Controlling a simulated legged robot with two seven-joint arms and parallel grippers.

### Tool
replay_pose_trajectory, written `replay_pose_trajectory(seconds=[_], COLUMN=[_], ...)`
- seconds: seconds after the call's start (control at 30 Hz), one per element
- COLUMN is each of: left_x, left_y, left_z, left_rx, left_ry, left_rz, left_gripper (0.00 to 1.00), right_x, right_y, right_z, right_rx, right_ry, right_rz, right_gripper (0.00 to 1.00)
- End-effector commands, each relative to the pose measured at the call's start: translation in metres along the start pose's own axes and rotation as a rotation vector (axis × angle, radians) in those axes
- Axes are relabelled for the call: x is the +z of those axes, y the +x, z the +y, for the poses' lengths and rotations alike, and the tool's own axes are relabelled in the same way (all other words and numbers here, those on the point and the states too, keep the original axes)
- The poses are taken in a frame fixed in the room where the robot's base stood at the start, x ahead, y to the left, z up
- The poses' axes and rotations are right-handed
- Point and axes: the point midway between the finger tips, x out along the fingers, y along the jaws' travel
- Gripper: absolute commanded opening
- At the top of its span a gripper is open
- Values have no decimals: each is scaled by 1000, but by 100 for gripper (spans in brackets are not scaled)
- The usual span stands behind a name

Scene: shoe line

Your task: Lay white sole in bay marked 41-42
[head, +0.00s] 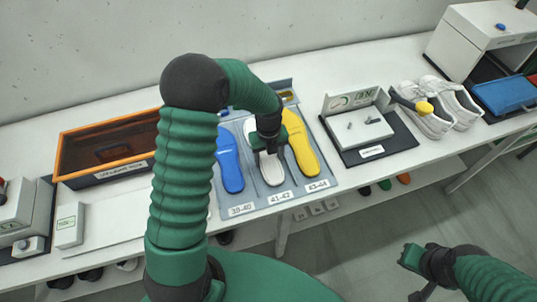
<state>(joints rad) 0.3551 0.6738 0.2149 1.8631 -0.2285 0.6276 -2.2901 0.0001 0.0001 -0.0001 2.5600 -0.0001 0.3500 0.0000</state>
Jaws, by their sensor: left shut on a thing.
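The white sole (271,171) is in the middle bay of the grey sorting tray (239,197), above the label 41-42 (280,197). My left gripper (268,150) is shut on the white sole from above, and my arm hides its upper part. I cannot tell whether the sole touches the bay floor. A blue sole (229,160) lies in the 39-40 bay and a yellow sole (299,143) in the 43-44 bay. My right gripper (414,275) is open and empty at the lower right, away from the table.
An orange-rimmed box (62,153) stands left of the tray. Bare table (110,212) shows at the left.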

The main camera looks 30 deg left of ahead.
Motion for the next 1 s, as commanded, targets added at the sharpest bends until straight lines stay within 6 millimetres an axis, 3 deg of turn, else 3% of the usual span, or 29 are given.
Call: replay_pose_trajectory(seconds=[0.17,0.2,0.37,0.8,0.93,1.0], left_x=[1,1,0,0,0,1], left_y=[0,0,0,-2,-19,-36], left_z=[0,0,0,0,0,0], left_rx=[0,0,0,1,1,0], left_ry=[0,0,0,0,1,1], left_rz=[-1,-1,-1,0,-1,-3], left_gripper=[8,63,84,85,85,85], right_x=[0,0,0,0,-2,-5], right_y=[0,0,0,-2,-11,-22], right_z=[0,0,0,0,0,0], right_rx=[0,0,0,0,0,0], right_ry=[0,0,0,0,0,0], right_rz=[0,0,0,0,0,0], right_gripper=[0,0,0,0,0,0])
